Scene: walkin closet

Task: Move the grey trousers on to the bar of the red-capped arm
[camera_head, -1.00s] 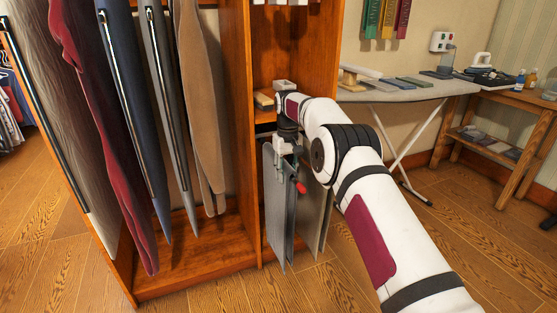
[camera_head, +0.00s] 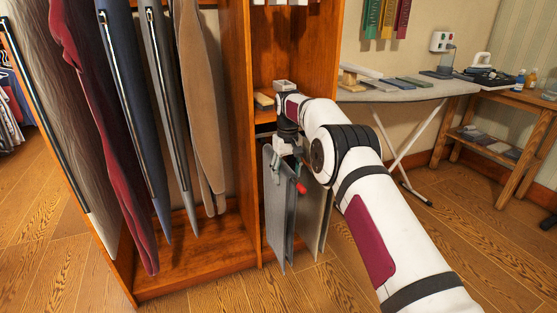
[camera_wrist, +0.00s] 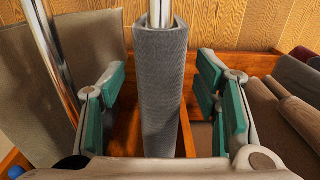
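The grey trousers (camera_head: 275,205) hang folded in the lower bay of the wooden rack. In the wrist view the grey trousers (camera_wrist: 160,85) lie over a chrome bar whose bare end shows beyond the fold. My gripper (camera_head: 285,146) is at their top edge. In the wrist view my gripper (camera_wrist: 160,95) is open, with a green-padded finger on each side of the trousers and a gap on both sides. The red cap (camera_head: 300,188) shows just right of the trousers. Which bar bears the red cap is hidden in the wrist view.
A bare chrome bar (camera_wrist: 47,50) runs left of the trousers, beside a beige hanging garment (camera_wrist: 90,45). A blue cap (camera_wrist: 72,165) is at lower left. Several garments hang in the left bay, including maroon trousers (camera_head: 90,130). An ironing board (camera_head: 420,92) stands at right.

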